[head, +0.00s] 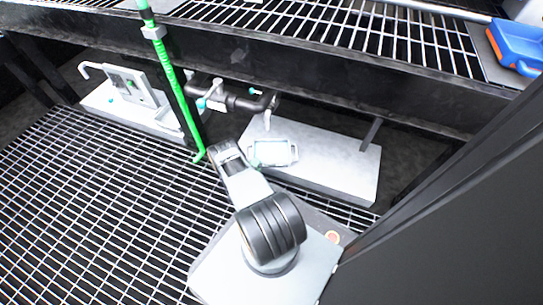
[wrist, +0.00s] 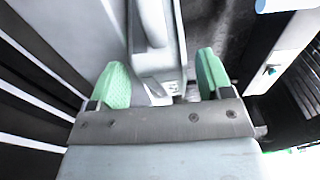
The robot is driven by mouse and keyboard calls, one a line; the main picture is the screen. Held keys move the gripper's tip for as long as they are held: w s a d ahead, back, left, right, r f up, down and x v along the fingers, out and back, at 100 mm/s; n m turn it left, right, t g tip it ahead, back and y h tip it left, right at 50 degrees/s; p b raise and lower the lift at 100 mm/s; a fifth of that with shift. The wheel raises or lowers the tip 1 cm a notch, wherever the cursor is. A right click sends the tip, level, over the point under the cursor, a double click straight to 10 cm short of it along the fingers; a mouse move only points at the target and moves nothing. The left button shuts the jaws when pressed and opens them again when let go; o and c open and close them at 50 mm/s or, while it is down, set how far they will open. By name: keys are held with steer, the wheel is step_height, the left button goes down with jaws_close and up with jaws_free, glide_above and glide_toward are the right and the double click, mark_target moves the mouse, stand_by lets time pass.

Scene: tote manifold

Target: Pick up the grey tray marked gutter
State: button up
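A small pale grey tray (head: 274,152) lies on a grey slab (head: 335,165) below the grating shelf in the head view. Any word on it is too small to read. In the wrist view a grey tray-like body with a raised edge (wrist: 152,25) reaches down between my fingers. My gripper (wrist: 162,76) has two green fingers set wide apart, one on each side of this edge, with gaps visible. In the head view my gripper (head: 251,158) is at the tray's left end, mostly hidden by my arm.
A black pipe with valves (head: 235,101) runs just behind the tray. A green upright pole (head: 172,80) stands to the left, beside a white bracketed panel (head: 135,88). A black shelf beam (head: 300,65) crosses above. A blue and orange bin (head: 515,48) sits at upper right.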

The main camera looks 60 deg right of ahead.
steer(key=c, duration=1.2)
steer(key=shift+r, duration=0.2)
steer(key=shift+c, duration=0.5)
